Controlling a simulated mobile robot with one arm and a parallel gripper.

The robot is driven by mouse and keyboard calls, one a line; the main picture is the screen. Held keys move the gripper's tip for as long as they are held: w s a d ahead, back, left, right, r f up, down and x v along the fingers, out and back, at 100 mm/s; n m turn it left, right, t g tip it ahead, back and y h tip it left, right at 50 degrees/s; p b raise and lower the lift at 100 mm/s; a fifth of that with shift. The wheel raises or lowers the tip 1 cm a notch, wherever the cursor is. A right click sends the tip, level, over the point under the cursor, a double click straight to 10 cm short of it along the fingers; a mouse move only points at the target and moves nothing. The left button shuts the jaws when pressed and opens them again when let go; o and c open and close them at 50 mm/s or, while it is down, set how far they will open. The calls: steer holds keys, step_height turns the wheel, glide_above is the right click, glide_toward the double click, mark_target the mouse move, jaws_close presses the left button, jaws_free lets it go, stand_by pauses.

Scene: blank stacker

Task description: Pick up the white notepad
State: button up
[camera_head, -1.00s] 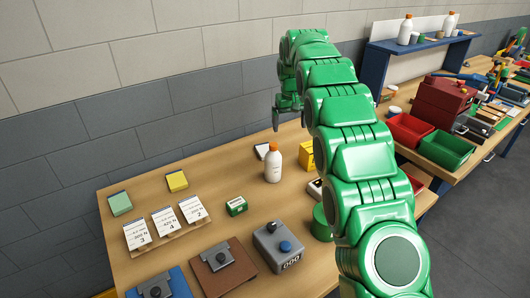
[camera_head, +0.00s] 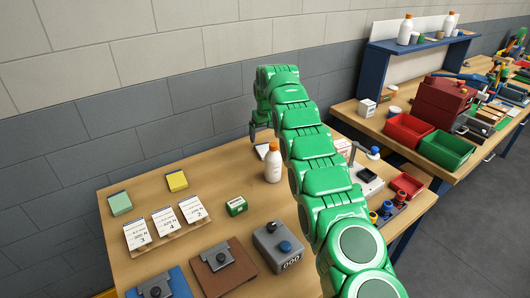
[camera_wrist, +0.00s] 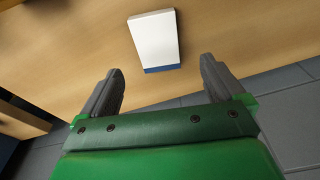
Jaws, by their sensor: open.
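The white notepad (camera_wrist: 155,39) lies flat on the wooden table in the wrist view, with a dark blue strip along its edge nearest my gripper. My gripper (camera_wrist: 161,80) is open and empty, and the notepad lies beyond the fingertips, roughly centred between them. In the head view, the notepad (camera_head: 262,150) shows as a small white patch behind the white bottle, partly hidden. My gripper (camera_head: 262,132) hangs above that spot, near the back edge of the table.
A yellow pad (camera_head: 176,180), a green pad (camera_head: 120,203) and a small green box (camera_head: 236,206) lie to the left. The grey wall (camera_head: 150,120) rises behind the table.

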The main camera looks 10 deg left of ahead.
mark_target(265, 150)
steer(key=shift+w+f, duration=0.15)
steer(key=shift+f, duration=1.5)
steer(key=shift+w+f, duration=0.1)
steer(key=shift+f, duration=1.55)
steer(key=shift+c, duration=0.4)
steer(key=c, duration=1.1)
steer(key=shift+r, duration=0.1)
steer(key=shift+r, duration=1.7)
steer(key=shift+s+a, duration=0.1)
steer(key=shift+s, duration=0.1)
